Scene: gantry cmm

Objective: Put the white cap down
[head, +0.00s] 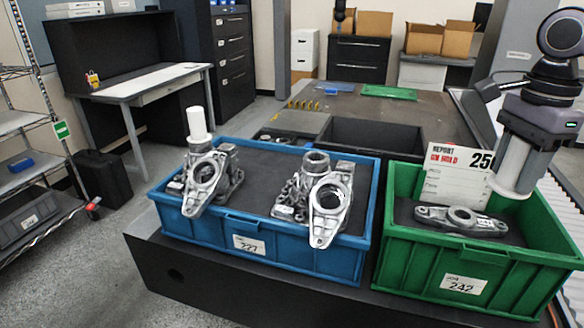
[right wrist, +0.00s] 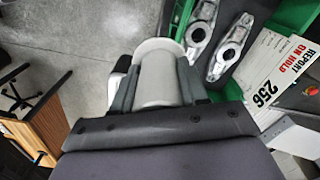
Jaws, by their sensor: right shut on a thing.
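My right gripper (head: 514,168) is above the right part of the green bin (head: 400,262). It is shut on a white, cup-like cap (right wrist: 158,75), which shows between the two dark fingers in the right wrist view. The cap looks clear of the bin floor, beside a white card. A flat metal casting (head: 462,218) lies in the green bin; the right wrist view shows two such castings (right wrist: 230,46) there. A separate white cylinder (head: 197,124) stands upright on the left casting in the blue bin. My left gripper is out of view.
The blue bin (head: 300,268) holds two larger castings, left (head: 205,180) and right (head: 327,205). The white card (head: 459,172) reading REPORT ON HOLD stands in the green bin near my gripper. A black tray (head: 375,140) and a green mat (head: 389,92) lie behind on the table.

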